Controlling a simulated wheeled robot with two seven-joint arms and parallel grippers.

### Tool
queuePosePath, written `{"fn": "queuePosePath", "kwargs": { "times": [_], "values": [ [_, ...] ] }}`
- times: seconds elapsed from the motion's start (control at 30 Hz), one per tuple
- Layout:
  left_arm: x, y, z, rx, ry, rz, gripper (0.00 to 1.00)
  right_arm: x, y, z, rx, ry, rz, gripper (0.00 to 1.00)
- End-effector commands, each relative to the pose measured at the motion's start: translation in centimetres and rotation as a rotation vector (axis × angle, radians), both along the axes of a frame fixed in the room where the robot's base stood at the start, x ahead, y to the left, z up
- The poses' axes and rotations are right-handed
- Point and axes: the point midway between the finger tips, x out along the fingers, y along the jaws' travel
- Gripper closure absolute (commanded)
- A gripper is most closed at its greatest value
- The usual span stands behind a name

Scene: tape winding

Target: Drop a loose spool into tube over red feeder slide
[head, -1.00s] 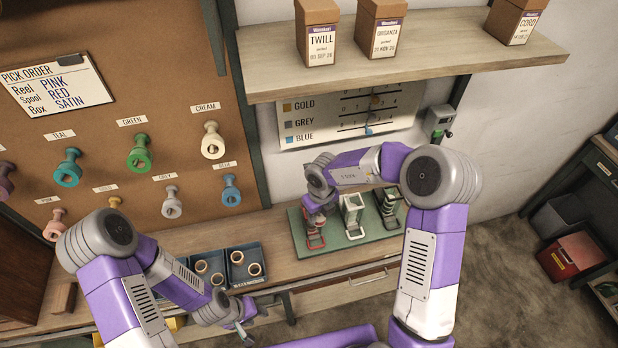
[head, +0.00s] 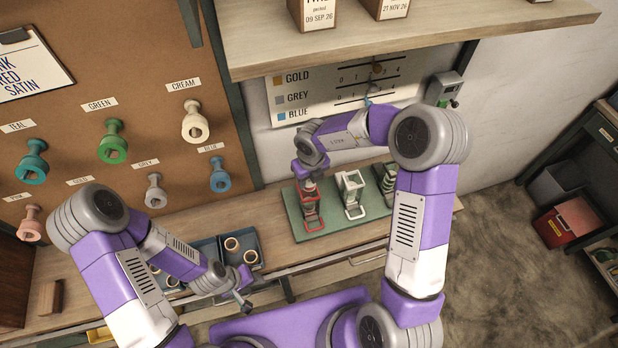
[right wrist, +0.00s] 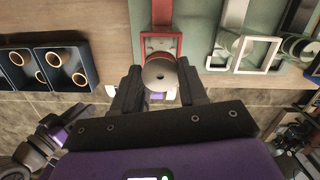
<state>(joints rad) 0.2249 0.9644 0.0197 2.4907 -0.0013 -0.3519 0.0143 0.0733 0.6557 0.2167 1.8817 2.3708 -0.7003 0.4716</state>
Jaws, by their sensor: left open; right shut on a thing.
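The red feeder slide (head: 312,221) stands at the left end of the green mat on the bench. It also shows in the right wrist view (right wrist: 178,42) at the top middle. My right gripper (head: 309,181) is directly over it, pointing down. In the right wrist view its fingers are shut on a spool (right wrist: 158,76), seen as a pale grey round end with a small centre hole. The spool overlaps the near end of the red slide; the tube's mouth is hidden and I cannot tell the gap. My left gripper (head: 243,303) is open and empty, low at the bench front.
Blue trays (right wrist: 39,68) with several tan-rimmed spools lie to the left. A shelf (head: 400,45) overhangs, and pegboard spools hang at left.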

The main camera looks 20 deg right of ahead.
Motion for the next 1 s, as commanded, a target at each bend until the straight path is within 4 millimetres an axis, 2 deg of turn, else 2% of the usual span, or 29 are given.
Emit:
{"fn": "queuePosePath", "kwargs": {
  "times": [0.03,0.33,0.6,1.0],
  "values": [
    [0.0,0.0,-0.8,0.000,0.000,0.000,0.57,0.0,0.0,-0.7,0.000,-0.001,0.000,0.86],
    [0.0,0.0,-3.1,0.000,0.000,0.000,0.57,0.0,0.0,-2.5,-0.001,-0.002,0.001,0.86],
    [0.0,0.0,-2.6,0.000,0.000,0.000,0.57,0.1,0.0,-3.5,-0.001,-0.001,0.001,0.86],
    [0.0,0.0,-2.7,0.000,0.000,0.000,0.57,0.0,0.0,-3.6,-0.001,-0.001,0.001,0.86]
  ]
}}
